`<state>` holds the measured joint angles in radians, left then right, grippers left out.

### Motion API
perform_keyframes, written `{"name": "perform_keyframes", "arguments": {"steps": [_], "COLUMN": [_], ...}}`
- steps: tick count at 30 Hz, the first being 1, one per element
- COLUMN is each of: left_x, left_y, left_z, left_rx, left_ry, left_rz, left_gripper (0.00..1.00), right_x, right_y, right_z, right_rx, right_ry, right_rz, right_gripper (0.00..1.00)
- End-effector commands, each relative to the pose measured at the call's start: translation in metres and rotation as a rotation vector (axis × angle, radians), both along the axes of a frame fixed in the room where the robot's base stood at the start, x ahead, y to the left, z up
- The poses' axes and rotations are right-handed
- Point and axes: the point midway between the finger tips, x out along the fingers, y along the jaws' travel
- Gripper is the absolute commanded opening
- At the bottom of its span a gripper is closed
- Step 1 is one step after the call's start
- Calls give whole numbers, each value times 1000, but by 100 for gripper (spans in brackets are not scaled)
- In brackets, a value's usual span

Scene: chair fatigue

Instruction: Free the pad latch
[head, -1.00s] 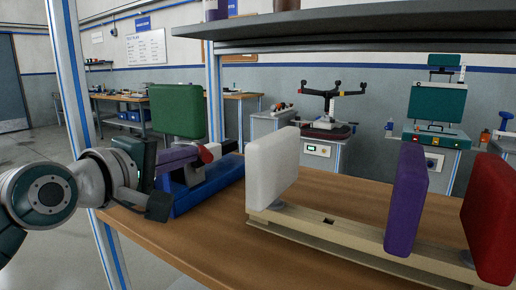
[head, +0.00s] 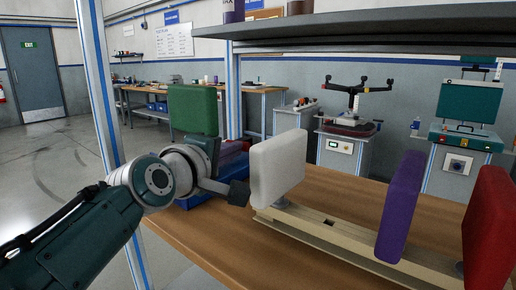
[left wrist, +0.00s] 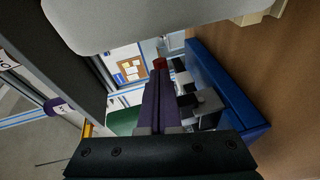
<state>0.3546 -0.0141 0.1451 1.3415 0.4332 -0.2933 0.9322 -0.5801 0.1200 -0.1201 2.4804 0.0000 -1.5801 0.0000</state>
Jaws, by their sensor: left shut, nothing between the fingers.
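My left gripper (head: 232,150) is at the blue stand (head: 198,202), beside the green pad (head: 193,110), and partly hidden behind its wrist parts. In the left wrist view its two long purple fingers (left wrist: 160,105) lie together, shut. A small red piece (left wrist: 160,64) shows at their tips; I cannot tell whether they touch it. The blue stand (left wrist: 225,85) runs alongside the fingers, with a grey and black mechanism (left wrist: 203,103) between. The green pad also shows in the left wrist view (left wrist: 124,120). I cannot clearly make out the latch. My right gripper is not in view.
A white pad (head: 278,165), a purple pad (head: 400,205) and a red pad (head: 490,230) stand on a beige rail (head: 330,235) on the wooden table (head: 340,190). The white pad is close right of my gripper. A grey shelf (head: 370,28) hangs above.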

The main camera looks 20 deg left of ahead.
Motion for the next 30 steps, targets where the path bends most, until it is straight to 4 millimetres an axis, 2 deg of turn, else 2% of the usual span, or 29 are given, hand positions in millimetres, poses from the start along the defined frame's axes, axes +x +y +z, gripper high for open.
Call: {"name": "perform_keyframes", "arguments": {"steps": [12, 30], "left_x": [12, 13], "left_y": [-6, -8], "left_z": [0, -2], "left_rx": [0, -1], "left_ry": [1, 7], "left_rz": [0, -4], "left_gripper": [0, 0], "right_x": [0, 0], "right_y": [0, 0], "right_z": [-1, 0], "right_rx": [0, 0], "right_ry": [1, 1], "right_rz": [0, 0], "right_gripper": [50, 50]}}
